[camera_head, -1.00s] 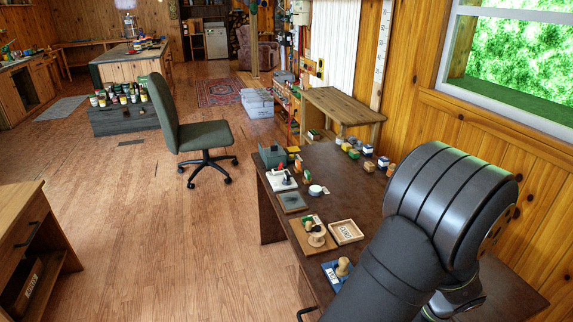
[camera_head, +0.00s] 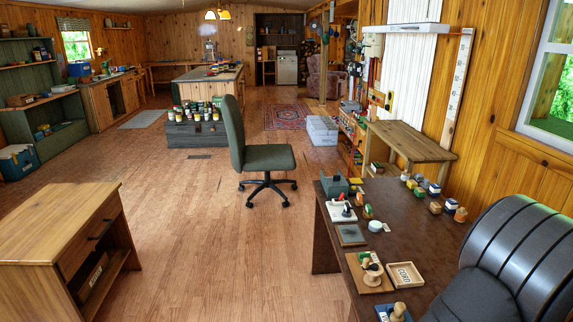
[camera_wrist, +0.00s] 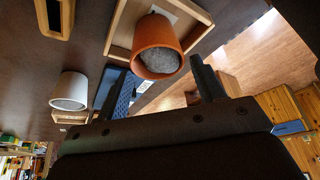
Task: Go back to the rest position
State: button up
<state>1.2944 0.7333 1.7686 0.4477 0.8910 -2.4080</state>
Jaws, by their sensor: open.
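My gripper (camera_wrist: 156,78) shows in the wrist view with its two dark fingers apart. A terracotta pot with grey contents (camera_wrist: 158,36) appears between and beyond the fingertips, and I see no finger closed on it. A white cup (camera_wrist: 70,88) is off to the left in that view. In the head view a dark link of my arm fills the lower right corner, and my gripper is out of the picture there.
The dark work table (camera_head: 420,240) holds stamps, small coloured blocks and a lettered wooden tray (camera_head: 405,290). A green office chair (camera_head: 262,158) stands beyond it. A wooden cabinet (camera_head: 60,235) stands at left. The wooden floor (camera_head: 215,240) between is clear.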

notch_tip(320, 180, down, 4)
jog(key=shift+r, duration=0.25)
jog(key=v, duration=1.2)
jog(key=x, duration=1.1)
jog(key=shift+w+a+f, duration=0.1)
jog(key=shift+a+f, duration=0.05)
jog(key=shift+f, duration=0.1)
jog(key=r, duration=0.4)
jog(key=shift+s+r, duration=0.15)
jog(key=shift+s, duration=0.05)
jog(key=s+r, duration=0.7)
jog(key=s, duration=0.4)
jog(key=w+d+m+h, duration=0.2)
jog(key=w+d+m, duration=0.2)
jog(key=w, duration=0.4)
jog(key=w+d+f+m+h, duration=0.1)
jog(key=w+d+m+h, duration=0.1)
jog(key=w+d+m, duration=0.2)
jog(key=w+d+m+h, duration=0.1)
jog(key=w+d+m, duration=0.3)
jog(key=w+m, duration=0.3)
jog(key=shift+w+d+f+m+t+h, duration=0.3)
jog(key=shift+w+m+h, duration=0.1)
jog(key=shift+w, duration=2.1)
